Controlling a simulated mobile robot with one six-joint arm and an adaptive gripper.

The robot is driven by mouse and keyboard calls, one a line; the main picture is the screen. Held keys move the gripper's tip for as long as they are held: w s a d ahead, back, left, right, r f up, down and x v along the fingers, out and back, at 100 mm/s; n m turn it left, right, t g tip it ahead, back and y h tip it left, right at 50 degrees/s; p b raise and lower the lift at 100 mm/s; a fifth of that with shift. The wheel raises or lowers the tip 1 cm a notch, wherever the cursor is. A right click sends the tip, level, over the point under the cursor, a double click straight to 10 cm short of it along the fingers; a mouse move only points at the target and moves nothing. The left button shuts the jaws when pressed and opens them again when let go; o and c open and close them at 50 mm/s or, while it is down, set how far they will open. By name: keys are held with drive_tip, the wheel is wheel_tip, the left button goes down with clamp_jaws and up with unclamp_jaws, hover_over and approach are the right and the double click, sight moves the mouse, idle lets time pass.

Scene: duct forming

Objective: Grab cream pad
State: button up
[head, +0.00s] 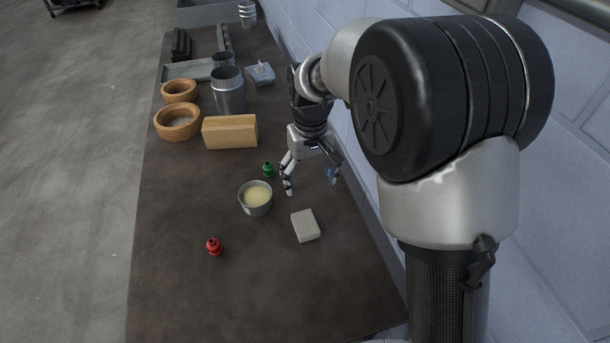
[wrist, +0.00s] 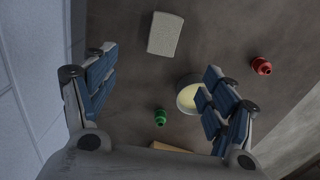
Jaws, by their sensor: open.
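The cream pad (head: 306,225) is a small pale block lying flat on the dark bench, right of the middle in the head view. It also shows at the top centre of the wrist view (wrist: 165,34). My gripper (head: 311,188) is open and empty above the bench, behind the pad in the head view and apart from it. In the wrist view its two blue-padded fingers (wrist: 160,92) are spread wide, with the pad beyond their tips. Nothing hides the pad.
A metal bowl with pale yellow contents (head: 256,198) stands left of the pad. A green bottle (head: 268,169) and a red bottle (head: 214,246) stand nearby. A wooden block (head: 230,131) and a metal cylinder (head: 229,91) are farther back. A wall runs along the right; the front bench is clear.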

drive_tip(key=b, duration=0.4)
hover_over(305, 223)
drive_tip(key=f, duration=0.9)
drive_tip(key=w+f, duration=0.1)
drive_tip(key=f, duration=0.3)
drive_tip(key=shift+d+f, duration=0.25)
drive_tip(key=shift+f, duration=0.1)
drive_tip(key=f+b, duration=0.1)
drive_tip(key=f, duration=0.1)
drive_tip(key=s+f+b, duration=0.1)
drive_tip(key=f, duration=0.1)
drive_tip(key=shift+a+f, duration=0.2)
drive_tip(key=shift+f, duration=0.15)
drive_tip(key=shift+w+f, duration=0.1)
drive_tip(key=shift+f, duration=0.15)
drive_tip(key=shift+c, duration=0.2)
drive_tip(key=c, duration=1.1)
